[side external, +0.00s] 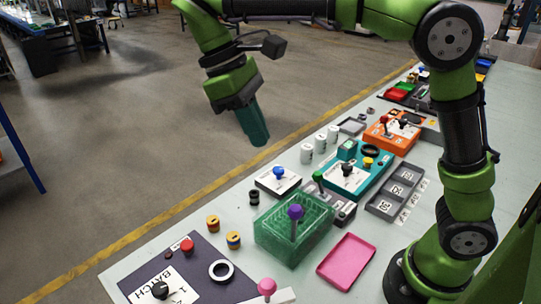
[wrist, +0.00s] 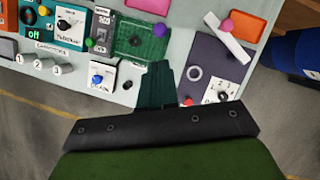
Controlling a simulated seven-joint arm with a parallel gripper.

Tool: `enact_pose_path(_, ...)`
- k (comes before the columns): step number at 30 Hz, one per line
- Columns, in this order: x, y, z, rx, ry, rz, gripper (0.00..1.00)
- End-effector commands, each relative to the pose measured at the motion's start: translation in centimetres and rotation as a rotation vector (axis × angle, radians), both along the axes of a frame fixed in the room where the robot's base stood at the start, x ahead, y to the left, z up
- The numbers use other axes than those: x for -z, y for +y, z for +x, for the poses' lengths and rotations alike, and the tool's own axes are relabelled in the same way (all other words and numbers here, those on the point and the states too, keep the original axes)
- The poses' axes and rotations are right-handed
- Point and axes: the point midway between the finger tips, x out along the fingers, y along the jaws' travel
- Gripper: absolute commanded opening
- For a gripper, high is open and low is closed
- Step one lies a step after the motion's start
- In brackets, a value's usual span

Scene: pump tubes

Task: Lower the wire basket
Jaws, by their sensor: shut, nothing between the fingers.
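The wire basket looks like the green, see-through mesh box (side external: 290,238) on the table, with a purple ball (side external: 295,211) on a stem rising from it. In the wrist view the green box (wrist: 136,38) lies just beyond my fingertips, with the purple ball (wrist: 160,30) at its right side. How high the basket sits inside the box is hard to tell. My gripper (side external: 257,137) has teal fingers, shut and empty. It hangs in the air past the table's far-left edge, well above and apart from the box. Its fingers also show in the wrist view (wrist: 157,78).
A pink tray (side external: 346,261) lies right of the box. A blue-knobbed panel (side external: 278,180), a green-knobbed lever (side external: 318,177) and a teal panel (side external: 350,168) stand behind it. In front are a white ring (side external: 220,270), small cylinders (side external: 213,223) and a dark batch panel (side external: 205,253).

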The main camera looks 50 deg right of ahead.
Motion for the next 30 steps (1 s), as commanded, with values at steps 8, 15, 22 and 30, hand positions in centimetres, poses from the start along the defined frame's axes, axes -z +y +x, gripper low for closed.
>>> enact_pose_path(8, 1.9, -0.5, -0.8, -0.024, 0.011, 0.008, 0.0)
enact_pose_path(15, 6.2, -1.3, -2.4, -0.023, 0.012, 0.007, 0.0)
enact_pose_path(22, 10.3, -2.0, -4.0, -0.021, 0.01, 0.008, 0.0)
enact_pose_path(30, 12.7, -2.5, -4.8, -0.02, 0.008, 0.01, 0.0)
